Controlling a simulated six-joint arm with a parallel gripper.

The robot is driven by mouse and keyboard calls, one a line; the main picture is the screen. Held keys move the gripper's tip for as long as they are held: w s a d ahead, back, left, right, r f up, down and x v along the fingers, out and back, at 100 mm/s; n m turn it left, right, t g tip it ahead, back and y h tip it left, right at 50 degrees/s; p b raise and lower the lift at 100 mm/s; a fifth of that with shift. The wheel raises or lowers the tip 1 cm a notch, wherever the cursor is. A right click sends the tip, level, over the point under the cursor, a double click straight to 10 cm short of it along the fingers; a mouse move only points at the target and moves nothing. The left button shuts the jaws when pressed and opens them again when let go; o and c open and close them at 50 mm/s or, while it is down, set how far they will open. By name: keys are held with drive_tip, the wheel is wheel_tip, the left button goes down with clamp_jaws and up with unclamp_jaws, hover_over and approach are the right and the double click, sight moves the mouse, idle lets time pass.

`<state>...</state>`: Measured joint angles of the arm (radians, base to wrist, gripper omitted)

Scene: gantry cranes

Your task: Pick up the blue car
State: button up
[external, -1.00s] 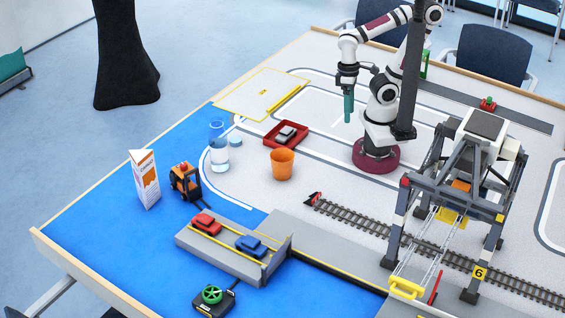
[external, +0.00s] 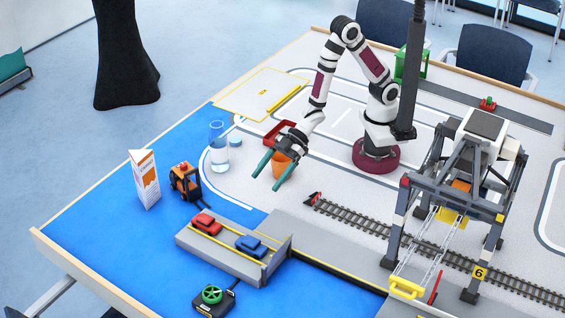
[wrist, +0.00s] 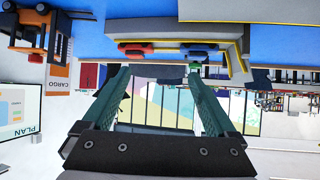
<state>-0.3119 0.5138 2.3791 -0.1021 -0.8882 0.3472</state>
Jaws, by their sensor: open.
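The blue car (external: 250,245) sits on the grey ramp block (external: 222,262) at the front of the table, right of a red car (external: 207,223). In the wrist view the blue car (wrist: 193,54) shows near the top, beside the red car (wrist: 135,48). My gripper (external: 267,182) is open and empty, with its two green fingers spread. It hangs above the table behind the cars, in front of the orange cup, and is apart from both cars.
An orange cup (external: 281,170) stands behind my gripper, partly hidden. A forklift (external: 186,183) and a white carton (external: 146,180) stand to the left. A gantry crane (external: 455,190) over rails (external: 370,226) stands to the right. A hand-wheel box (external: 213,299) lies in front of the ramp.

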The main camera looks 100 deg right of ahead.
sight(249, 242)
drive_tip(key=w+a+f+y, duration=0.1)
drive_tip(key=w+a+f, duration=0.1)
drive_tip(key=a, duration=0.3)
drive_tip(key=w+a+f+n+y, duration=0.1)
drive_tip(key=w+a+f, duration=0.1)
drive_tip(key=a, duration=0.4)
drive_tip(key=w+a+f+n+y, duration=0.1)
drive_tip(key=w+a+f, duration=0.2)
drive_tip(key=w+a, duration=0.1)
drive_tip(key=shift+w+a, duration=0.15)
drive_tip(key=shift+a, duration=0.65)
clamp_jaws()
